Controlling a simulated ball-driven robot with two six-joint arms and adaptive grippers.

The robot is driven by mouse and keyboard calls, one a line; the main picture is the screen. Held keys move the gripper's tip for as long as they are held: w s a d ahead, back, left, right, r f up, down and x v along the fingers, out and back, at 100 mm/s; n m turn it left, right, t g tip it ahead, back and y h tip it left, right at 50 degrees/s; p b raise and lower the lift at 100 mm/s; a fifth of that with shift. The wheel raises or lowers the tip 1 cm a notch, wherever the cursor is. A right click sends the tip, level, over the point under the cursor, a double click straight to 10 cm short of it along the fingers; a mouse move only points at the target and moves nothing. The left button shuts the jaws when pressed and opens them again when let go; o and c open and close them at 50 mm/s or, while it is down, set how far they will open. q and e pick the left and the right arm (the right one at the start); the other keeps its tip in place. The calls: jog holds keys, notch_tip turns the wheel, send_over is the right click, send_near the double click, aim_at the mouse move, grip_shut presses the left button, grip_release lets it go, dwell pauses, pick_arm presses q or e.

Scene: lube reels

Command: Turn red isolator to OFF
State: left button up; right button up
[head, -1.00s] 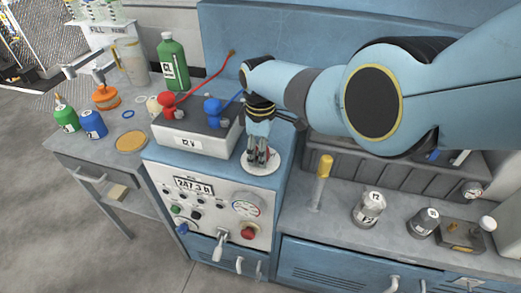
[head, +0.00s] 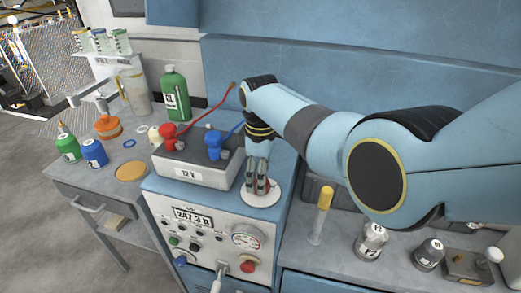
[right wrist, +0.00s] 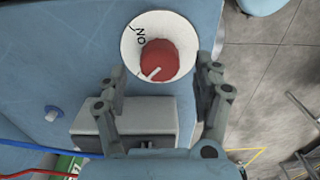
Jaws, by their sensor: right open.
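The red isolator is a round red knob (right wrist: 160,60) with a white pointer mark, set on a white disc (right wrist: 185,27) marked "ON" at its upper left. The pointer mark lies toward the knob's lower left in the right wrist view. No OFF mark can be read. My right gripper (right wrist: 163,78) is open, with one finger to each side of the knob; whether they touch it cannot be told. In the head view the right gripper (head: 262,188) points down over the white disc (head: 247,197), largely hiding the knob. My left gripper is not in view.
A grey 12 V box (head: 190,167) with red (head: 169,137) and blue (head: 213,142) clamps stands left of the gripper. A yellow-handled tool (head: 325,197) stands right of it. A separate red button (head: 247,266) is on the panel below. Bottles stand at far left.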

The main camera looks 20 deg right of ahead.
notch_tip(320, 180, up, 9)
jog(key=shift+f, duration=0.15)
dwell(0.4)
